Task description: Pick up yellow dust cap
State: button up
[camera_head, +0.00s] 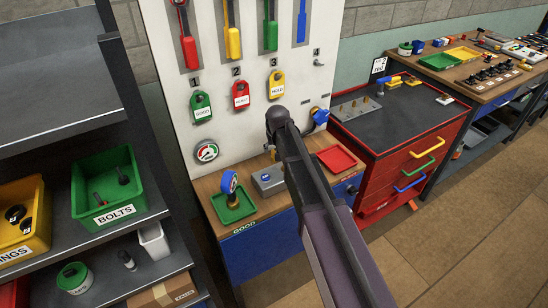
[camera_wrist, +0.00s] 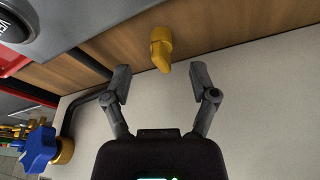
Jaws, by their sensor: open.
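The yellow dust cap (camera_wrist: 161,48) shows in the wrist view against the wooden bench top, its narrower end pointing toward my gripper. My gripper (camera_wrist: 162,76) is open and empty. Its two grey fingers stand wide apart, and the cap lies just beyond the fingertips, roughly midway between them, not touching either. In the head view my arm covers much of this spot, and the fingers cannot be made out clearly.
The wooden bench holds a green tray (camera_head: 238,213), a grey box (camera_head: 267,186) and a red tray (camera_head: 337,158). A white panel (camera_head: 240,135) rises behind it. A blue-handled fitting (camera_head: 320,117) sits on the panel's right edge; it also shows in the wrist view (camera_wrist: 40,148).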

jog(key=shift+b+x, duration=2.5)
jog(key=shift+x, duration=0.05)
jog(key=shift+a, duration=0.1)
jog(key=c, duration=0.8)
